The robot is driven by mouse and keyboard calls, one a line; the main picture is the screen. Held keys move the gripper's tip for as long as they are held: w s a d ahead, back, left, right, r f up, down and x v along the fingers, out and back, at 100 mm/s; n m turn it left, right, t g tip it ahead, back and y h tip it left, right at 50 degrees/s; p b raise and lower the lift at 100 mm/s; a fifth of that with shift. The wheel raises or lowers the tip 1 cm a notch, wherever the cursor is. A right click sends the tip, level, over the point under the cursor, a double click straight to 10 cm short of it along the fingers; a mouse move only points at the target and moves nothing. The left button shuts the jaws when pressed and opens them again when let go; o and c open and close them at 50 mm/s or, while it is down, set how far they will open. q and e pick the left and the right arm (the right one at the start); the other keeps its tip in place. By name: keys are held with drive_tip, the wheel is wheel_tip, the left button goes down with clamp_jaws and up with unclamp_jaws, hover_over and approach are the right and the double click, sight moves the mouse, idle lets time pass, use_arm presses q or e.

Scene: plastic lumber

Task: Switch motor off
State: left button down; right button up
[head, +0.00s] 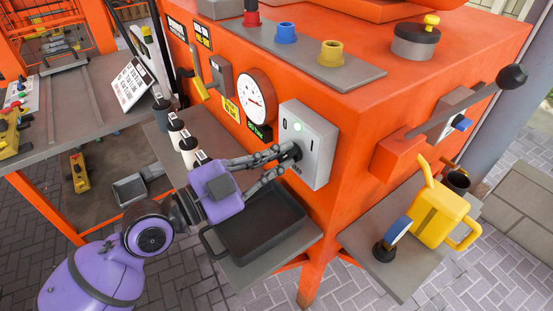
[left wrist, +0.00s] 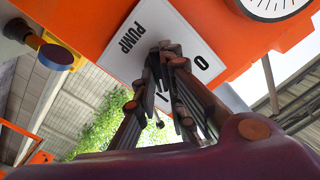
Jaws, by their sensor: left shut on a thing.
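A dark rotary knob (head: 292,151) sits in the middle of the box. My left gripper (head: 283,160) reaches it from the left and is shut on the knob. The fingers hide much of the knob, so I cannot tell which mark it points to. My right gripper is not in view.
A round gauge (head: 254,97) and a yellow-handled lever (head: 198,83) are left of the box. A black tray (head: 262,235) lies on the shelf below my gripper. A long black-knobbed lever (head: 470,105) and a yellow watering can (head: 437,215) are at right.

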use_arm(q)
drive_tip(key=shift+n, duration=0.3)
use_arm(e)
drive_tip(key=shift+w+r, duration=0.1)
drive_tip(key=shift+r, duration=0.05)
use_arm(q)
drive_tip(key=shift+n+p, duration=0.3)
drive_tip(key=shift+n, duration=0.3)
drive_tip(key=n+p, duration=0.1)
drive_tip(key=n, duration=0.5)
drive_tip(key=shift+w+a+r, duration=0.1)
drive_tip(key=shift+r, duration=0.05)
drive_tip(key=n+p, duration=0.1)
drive_tip(key=n, duration=0.1)
drive_tip(key=shift+n, duration=0.4)
drive_tip(key=shift+w+n, duration=0.1)
drive_tip(key=shift+n, duration=1.5)
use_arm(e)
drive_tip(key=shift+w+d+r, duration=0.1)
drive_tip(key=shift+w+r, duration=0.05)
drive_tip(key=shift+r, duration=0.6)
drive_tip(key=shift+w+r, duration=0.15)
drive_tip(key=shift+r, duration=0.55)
use_arm(q)
drive_tip(key=shift+p, duration=0.3)
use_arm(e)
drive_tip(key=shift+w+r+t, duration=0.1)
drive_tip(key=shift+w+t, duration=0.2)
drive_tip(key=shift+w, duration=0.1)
